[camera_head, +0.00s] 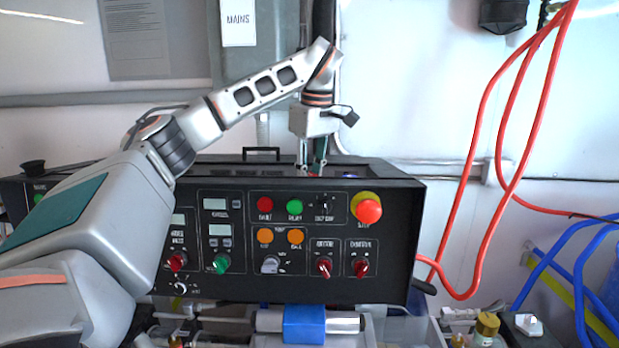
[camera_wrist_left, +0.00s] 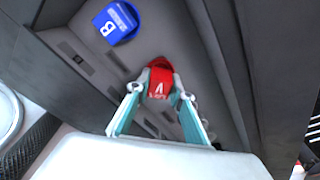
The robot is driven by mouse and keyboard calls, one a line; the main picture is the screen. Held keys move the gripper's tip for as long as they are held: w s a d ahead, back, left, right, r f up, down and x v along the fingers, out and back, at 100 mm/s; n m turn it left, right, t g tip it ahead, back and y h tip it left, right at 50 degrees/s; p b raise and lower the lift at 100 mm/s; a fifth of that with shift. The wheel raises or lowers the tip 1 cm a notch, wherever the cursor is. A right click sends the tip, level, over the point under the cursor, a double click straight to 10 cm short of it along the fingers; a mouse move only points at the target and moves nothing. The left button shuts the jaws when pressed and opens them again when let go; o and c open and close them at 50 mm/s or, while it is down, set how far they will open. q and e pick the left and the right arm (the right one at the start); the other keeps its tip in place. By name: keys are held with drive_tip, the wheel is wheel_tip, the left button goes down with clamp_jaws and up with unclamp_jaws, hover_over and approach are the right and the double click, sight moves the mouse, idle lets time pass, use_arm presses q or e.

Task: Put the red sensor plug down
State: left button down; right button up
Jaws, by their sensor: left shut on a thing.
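The red sensor plug (camera_wrist_left: 160,82), marked A, sits between the two fingertips of my left gripper (camera_wrist_left: 162,88) in the left wrist view. The gripper is shut on it. Below it is a grey recessed surface (camera_wrist_left: 165,40) between dark walls; I cannot tell whether the plug touches it. A blue plug (camera_wrist_left: 115,22) marked B lies on that surface, up and left of the red one, apart from the gripper. In the head view my left gripper (camera_head: 312,168) points down at the top of the black control box, and the plug is mostly hidden there. My right gripper is not in view.
The black control box (camera_head: 300,240) has knobs, buttons and a red emergency stop (camera_head: 368,211) on its front. A handle (camera_head: 261,152) stands up from its top, left of the gripper. Red hoses (camera_head: 482,130) hang at the right. A blue-banded cylinder (camera_head: 305,323) lies in front.

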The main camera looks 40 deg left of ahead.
use_arm(q)
drive_tip(key=c, duration=1.8)
unclamp_jaws()
drive_tip(key=shift+a, duration=0.1)
drive_tip(key=r, duration=0.4)
drive_tip(key=d+r, duration=0.1)
drive_tip(key=r, duration=0.7)
drive_tip(key=shift+d, duration=0.25)
drive_tip(key=shift+f, duration=0.1)
